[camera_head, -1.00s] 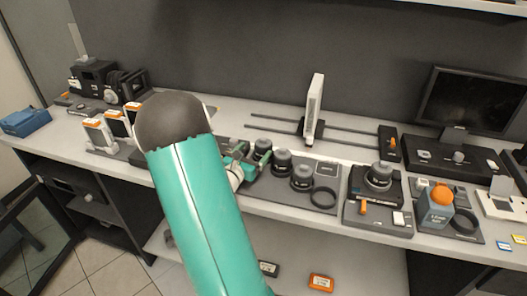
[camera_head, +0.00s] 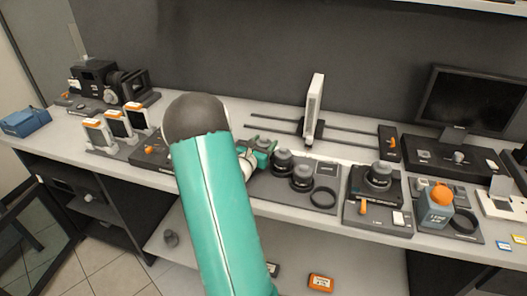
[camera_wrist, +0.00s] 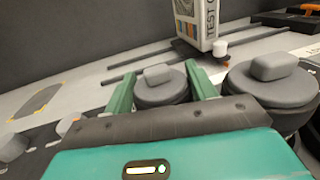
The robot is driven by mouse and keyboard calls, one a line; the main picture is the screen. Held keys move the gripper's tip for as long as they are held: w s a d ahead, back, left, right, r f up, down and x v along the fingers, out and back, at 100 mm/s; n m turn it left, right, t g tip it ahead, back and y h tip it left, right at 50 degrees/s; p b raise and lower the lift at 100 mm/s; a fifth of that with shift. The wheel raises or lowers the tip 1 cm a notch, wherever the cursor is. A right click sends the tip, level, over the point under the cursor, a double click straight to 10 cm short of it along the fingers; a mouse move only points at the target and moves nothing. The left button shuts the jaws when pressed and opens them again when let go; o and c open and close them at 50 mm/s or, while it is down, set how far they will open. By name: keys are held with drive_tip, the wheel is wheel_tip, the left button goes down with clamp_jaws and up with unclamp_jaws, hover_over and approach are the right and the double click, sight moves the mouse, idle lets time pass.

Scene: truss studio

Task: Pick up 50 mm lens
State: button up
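Dark grey lenses with raised caps stand on a grey mat (camera_head: 268,194). I cannot read which is the 50 mm lens. One lens (camera_wrist: 160,86) sits between the green fingers of my gripper (camera_wrist: 161,88) in the wrist view, with a finger on each side. Contact is not clear. A second lens (camera_wrist: 274,82) stands just right of the right finger. In the head view my gripper (camera_head: 262,151) is at the mat's back left and hides most of the first lens. Two other lenses, a nearer one (camera_head: 302,177) and a farther one (camera_head: 282,161), stand to its right. The fingers look open.
A black ring (camera_head: 323,198) lies on the mat's right. A white test chart (camera_head: 314,105) stands on rails behind, and also shows in the wrist view (camera_wrist: 196,22). A camera body (camera_head: 376,180) and an orange-topped bottle (camera_head: 437,207) are to the right. White-and-orange items (camera_head: 117,123) stand left.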

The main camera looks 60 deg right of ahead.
drive_tip(key=c, duration=0.7)
drive_tip(key=shift+r, duration=0.1)
drive_tip(key=shift+c, duration=0.3)
drive_tip(key=shift+r, duration=0.1)
